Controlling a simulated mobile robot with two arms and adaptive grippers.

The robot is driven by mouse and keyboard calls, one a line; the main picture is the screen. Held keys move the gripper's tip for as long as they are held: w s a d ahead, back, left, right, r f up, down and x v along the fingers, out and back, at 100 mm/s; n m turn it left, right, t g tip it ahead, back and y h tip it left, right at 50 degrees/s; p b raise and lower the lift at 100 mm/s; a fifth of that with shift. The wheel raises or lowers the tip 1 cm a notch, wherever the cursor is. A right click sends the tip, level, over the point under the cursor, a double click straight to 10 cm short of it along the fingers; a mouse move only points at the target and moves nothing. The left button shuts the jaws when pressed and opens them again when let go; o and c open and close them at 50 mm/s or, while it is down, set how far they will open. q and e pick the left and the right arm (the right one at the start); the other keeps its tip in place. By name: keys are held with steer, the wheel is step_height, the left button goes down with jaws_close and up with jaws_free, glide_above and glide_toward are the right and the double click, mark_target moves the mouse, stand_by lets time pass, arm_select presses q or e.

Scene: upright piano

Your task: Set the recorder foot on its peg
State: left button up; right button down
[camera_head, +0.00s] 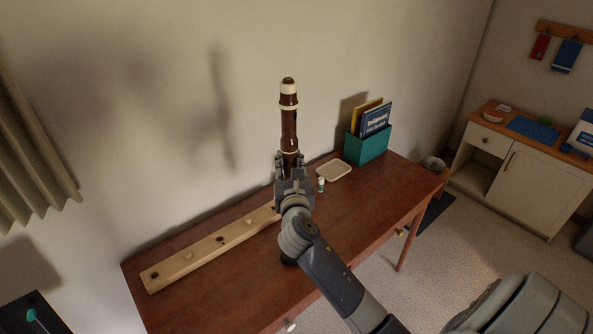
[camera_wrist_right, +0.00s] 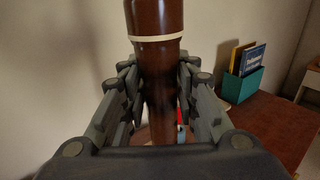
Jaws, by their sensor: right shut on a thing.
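My left gripper is not in view.
On the brown table (camera_head: 345,215), a small white-and-green bottle (camera_head: 321,185) and a cream tray (camera_head: 334,170) stand right of my gripper. A teal box (camera_head: 367,146) of books stands behind them. The wall is close behind the table. The table's right front is clear.

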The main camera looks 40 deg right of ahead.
steer(key=shift+w+d+f, duration=0.1)
steer(key=shift+w, duration=0.15)
steer(key=shift+s+r, duration=0.1)
steer(key=shift+r, duration=0.1)
steer(key=shift+f+b, duration=1.8)
steer(key=shift+f, duration=1.2)
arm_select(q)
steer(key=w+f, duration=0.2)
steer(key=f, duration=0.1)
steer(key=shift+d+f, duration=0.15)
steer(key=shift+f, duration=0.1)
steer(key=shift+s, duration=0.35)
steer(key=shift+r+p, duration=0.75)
arm_select(e)
steer(key=shift+s, duration=0.1)
